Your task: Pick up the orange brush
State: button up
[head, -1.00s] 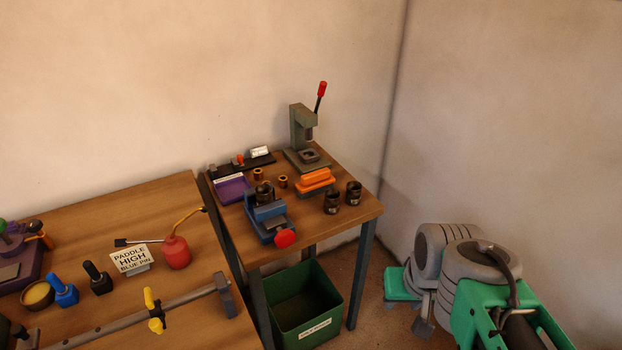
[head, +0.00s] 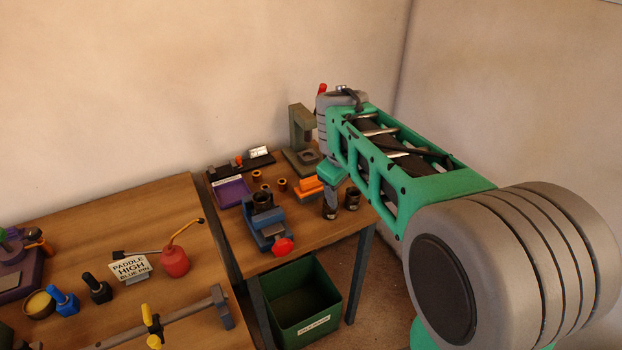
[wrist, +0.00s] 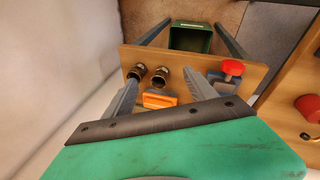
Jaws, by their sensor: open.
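The orange brush (head: 307,188) lies on the small wooden table in the head view, partly hidden behind my arm. In the wrist view the orange brush (wrist: 160,98) shows as an orange block between my two grey fingers. My gripper (wrist: 160,78) is open, with nothing between its fingers that I can see it touching. In the head view my gripper (head: 331,186) hangs over the right part of the table, by the brush's right end. The height gap between fingers and brush is hard to tell.
Two dark cans (wrist: 149,73) stand close beside the brush. A blue vise (head: 265,222) with a red knob is to its left. A green press (head: 302,138) stands behind, near the wall. A green bin (head: 303,305) is below the table (head: 320,232).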

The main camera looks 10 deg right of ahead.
jog(key=w+r+n+p, duration=0.1)
jog(key=w+n+p, duration=0.25)
jog(key=w, duration=0.65)
jog(key=n+g+h+p, duration=0.1)
jog(key=n+h+p, duration=0.1)
jog(key=n+p, duration=0.45)
send_over(317, 185)
jog(key=a+b, duration=0.1)
jog(key=shift+n, duration=0.8)
notch_tip(317, 185, down, 8)
jog(key=shift+w+a+r, duration=0.1)
jog(key=shift+a+r, duration=0.05)
jog(key=shift+r, duration=0.1)
jog(key=f+n, duration=0.1)
jog(key=f, duration=0.1)
jog(key=a+f+n, duration=0.1)
jog(key=shift+w+f+p, duration=0.2)
jog(key=shift+f+p, duration=0.2)
jog(key=shift+n, duration=0.5)
jog(key=x, duration=0.9)
jog(key=shift+s+a+f, duration=0.1)
jog(key=shift+s, duration=0.2)
grip_shut()
